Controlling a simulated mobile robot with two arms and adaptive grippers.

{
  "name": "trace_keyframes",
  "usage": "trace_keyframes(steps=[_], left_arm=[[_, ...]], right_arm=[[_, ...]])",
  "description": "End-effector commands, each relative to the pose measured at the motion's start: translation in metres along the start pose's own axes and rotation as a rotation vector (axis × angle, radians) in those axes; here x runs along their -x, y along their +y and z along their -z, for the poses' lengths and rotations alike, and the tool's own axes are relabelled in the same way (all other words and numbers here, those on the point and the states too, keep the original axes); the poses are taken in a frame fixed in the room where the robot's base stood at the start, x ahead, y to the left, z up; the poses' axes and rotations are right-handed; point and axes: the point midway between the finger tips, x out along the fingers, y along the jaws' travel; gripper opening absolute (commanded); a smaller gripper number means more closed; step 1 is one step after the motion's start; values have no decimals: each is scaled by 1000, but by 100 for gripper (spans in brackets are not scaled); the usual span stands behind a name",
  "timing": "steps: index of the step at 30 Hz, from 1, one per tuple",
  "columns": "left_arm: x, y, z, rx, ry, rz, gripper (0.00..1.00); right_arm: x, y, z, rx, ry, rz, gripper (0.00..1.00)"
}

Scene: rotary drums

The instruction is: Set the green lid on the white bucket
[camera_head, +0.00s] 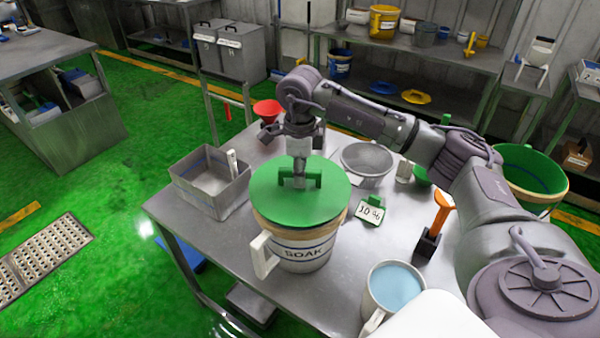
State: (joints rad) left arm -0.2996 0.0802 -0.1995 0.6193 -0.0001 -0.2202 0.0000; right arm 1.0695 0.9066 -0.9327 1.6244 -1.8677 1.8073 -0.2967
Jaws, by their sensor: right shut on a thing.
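The green lid (272,205) is a round disc with a raised bar handle. It lies over the mouth of the white bucket (303,262), which is marked "SOAK" and stands upright near the table's front left. The lid looks about level and covers the opening; I cannot tell whether it is fully seated on the rim. My right gripper (300,178) comes down from above and is shut on the lid's handle. The bucket's inside is hidden. My left gripper is not in view.
On the metal table (330,308) are a grey bin (185,200), a sieve (367,160), a "30%" sign (371,211), an orange-handled tool (442,207) and a jug of blue liquid (376,303). A green-lined tub (520,175) stands beyond the right side.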

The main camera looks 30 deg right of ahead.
Motion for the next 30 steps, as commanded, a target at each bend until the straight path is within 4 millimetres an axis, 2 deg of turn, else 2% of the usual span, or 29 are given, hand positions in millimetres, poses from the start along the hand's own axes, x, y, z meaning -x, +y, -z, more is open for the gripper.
trace_keyframes(steps=[13,30], left_arm=[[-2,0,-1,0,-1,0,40],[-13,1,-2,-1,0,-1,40]], right_arm=[[-1,0,0,0,0,0,0],[-15,0,0,0,0,0,0]])
